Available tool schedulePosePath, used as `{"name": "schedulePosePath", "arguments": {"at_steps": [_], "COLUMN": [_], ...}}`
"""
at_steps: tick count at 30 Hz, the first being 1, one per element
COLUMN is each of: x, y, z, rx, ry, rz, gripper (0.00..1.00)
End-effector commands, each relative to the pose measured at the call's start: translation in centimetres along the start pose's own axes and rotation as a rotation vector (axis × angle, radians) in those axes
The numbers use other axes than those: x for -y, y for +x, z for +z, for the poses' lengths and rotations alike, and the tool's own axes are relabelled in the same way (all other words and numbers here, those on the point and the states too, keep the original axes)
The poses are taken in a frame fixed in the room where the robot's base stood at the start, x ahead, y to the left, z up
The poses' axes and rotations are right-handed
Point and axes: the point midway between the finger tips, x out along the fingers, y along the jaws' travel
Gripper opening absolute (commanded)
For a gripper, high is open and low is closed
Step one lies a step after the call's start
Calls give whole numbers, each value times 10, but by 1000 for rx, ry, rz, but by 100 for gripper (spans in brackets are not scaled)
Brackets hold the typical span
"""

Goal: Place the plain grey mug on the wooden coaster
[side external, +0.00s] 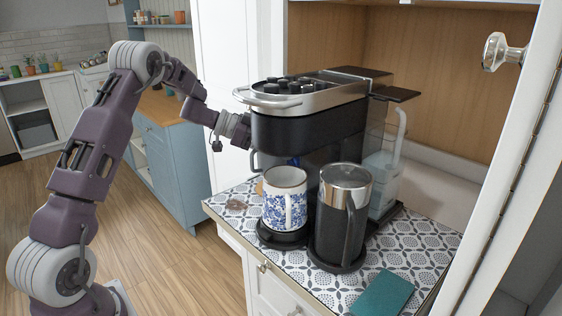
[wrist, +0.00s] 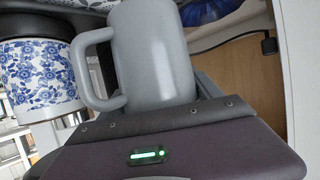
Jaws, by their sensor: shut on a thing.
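The plain grey mug (wrist: 155,55) fills the upper middle of the wrist view, its handle to the left. My gripper (wrist: 190,92) is shut on it; the mug hides most of the fingers. In the side view my wrist reaches behind the coffee machine, which hides my fingers and nearly all of the mug. A small tan patch (side external: 260,187) shows on the counter just left of the blue-flowered mug and may be the wooden coaster, mostly hidden. I cannot tell for sure.
The coffee machine (side external: 310,125) stands on the patterned counter (side external: 405,240). A blue-flowered mug (side external: 284,200) sits on its drip tray (side external: 283,240), beside a dark steel-topped canister (side external: 342,220). A small brownish item (side external: 236,204) lies at the left edge; a teal booklet (side external: 382,293) lies at the front.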

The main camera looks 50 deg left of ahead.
Motion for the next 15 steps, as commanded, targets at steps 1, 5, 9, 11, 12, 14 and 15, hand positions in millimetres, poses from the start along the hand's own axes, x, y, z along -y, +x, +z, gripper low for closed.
{"name": "schedulePosePath", "arguments": {"at_steps": [1,5,9,11,12,14,15], "x": [0,0,0,0,0,0,0], "y": [2,10,18,18,18,18,18], "z": [4,26,43,44,44,44,44], "rx": [-1,1,0,-1,-1,-1,-1], "ry": [-1,-5,-1,0,1,1,1], "rz": [0,0,0,0,0,0,-1], "gripper": [16,16,16,16,16,16,16]}}
